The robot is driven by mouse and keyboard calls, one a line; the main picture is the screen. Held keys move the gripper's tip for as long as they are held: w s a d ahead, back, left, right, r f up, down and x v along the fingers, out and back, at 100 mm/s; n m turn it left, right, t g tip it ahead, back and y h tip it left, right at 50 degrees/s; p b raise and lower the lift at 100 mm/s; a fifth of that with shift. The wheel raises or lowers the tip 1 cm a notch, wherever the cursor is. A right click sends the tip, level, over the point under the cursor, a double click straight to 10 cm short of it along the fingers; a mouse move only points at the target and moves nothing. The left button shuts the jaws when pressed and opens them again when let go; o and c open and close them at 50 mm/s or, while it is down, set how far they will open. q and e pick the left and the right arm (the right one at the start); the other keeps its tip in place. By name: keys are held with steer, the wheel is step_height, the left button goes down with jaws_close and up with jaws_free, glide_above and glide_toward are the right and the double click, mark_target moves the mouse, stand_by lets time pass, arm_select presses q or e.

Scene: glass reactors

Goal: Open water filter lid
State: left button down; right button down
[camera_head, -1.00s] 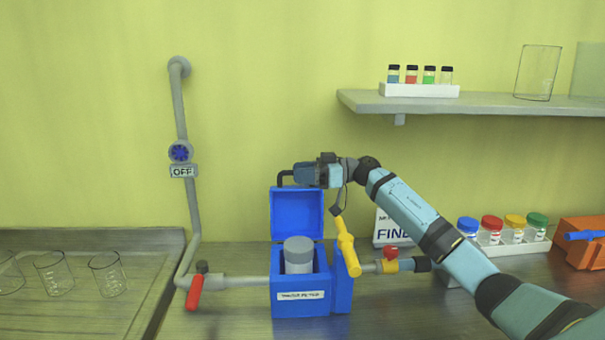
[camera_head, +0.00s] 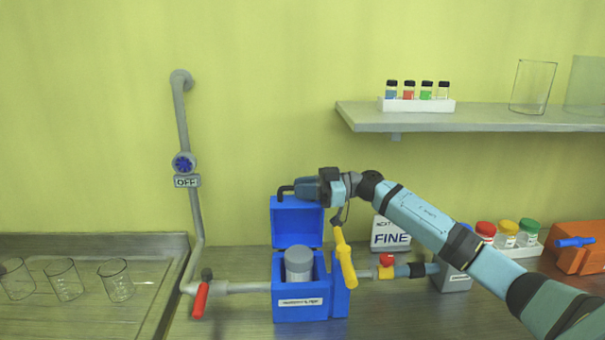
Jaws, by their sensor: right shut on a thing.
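The blue water filter box (camera_head: 301,311) stands on the counter with a white label on its front. Its blue lid (camera_head: 296,224) is raised upright at the back. A grey cylinder (camera_head: 298,262) shows inside the open box. My right gripper (camera_head: 290,190) is at the top edge of the lid, shut on the lid's dark handle (camera_head: 283,193); the exact contact is small in the picture. A yellow lever (camera_head: 344,258) stands in front of the box's right side. My left gripper is not in view.
A grey pipe with a red handle (camera_head: 200,300) joins the box on the left, below a valve with an OFF sign (camera_head: 187,181). A sink with beakers (camera_head: 63,279) lies left.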

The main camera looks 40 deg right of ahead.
steer(key=shift+s+a, duration=0.1)
steer(key=shift+s, duration=0.1)
steer(key=c, duration=1.1)
jaws_free()
steer(key=shift+b+v, duration=1)
steer(key=shift+v, duration=5.95)
steer(key=shift+w, duration=0.1)
